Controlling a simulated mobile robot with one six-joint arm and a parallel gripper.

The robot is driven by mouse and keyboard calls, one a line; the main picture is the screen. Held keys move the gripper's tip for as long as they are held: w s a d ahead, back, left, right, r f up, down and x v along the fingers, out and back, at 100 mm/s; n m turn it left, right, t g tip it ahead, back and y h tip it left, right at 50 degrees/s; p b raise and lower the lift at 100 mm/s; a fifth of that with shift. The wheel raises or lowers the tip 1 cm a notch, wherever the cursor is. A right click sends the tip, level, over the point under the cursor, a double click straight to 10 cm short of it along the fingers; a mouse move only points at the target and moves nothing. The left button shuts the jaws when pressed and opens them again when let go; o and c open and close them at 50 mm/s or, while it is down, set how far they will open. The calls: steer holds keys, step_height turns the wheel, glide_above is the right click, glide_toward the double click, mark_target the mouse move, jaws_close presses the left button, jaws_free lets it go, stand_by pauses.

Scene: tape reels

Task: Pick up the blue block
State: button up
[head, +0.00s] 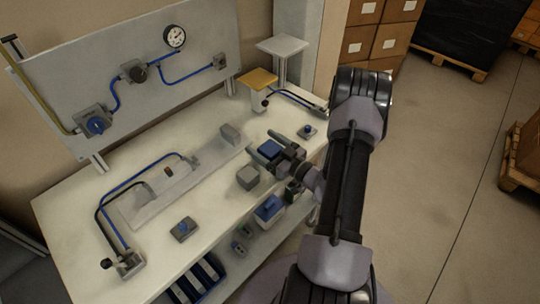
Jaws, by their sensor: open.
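The gripper's height against the block is also hard to judge.
A grey block (248,177) stands just in front of my gripper. Another grey block (230,133) stands farther back on a pale strip. A yellow-topped post (259,79) rises behind. A button box (307,131) is to the right, another (184,229) at front left.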

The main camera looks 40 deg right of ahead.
steer(key=shift+w, duration=0.1)
steer(key=c, duration=1.6)
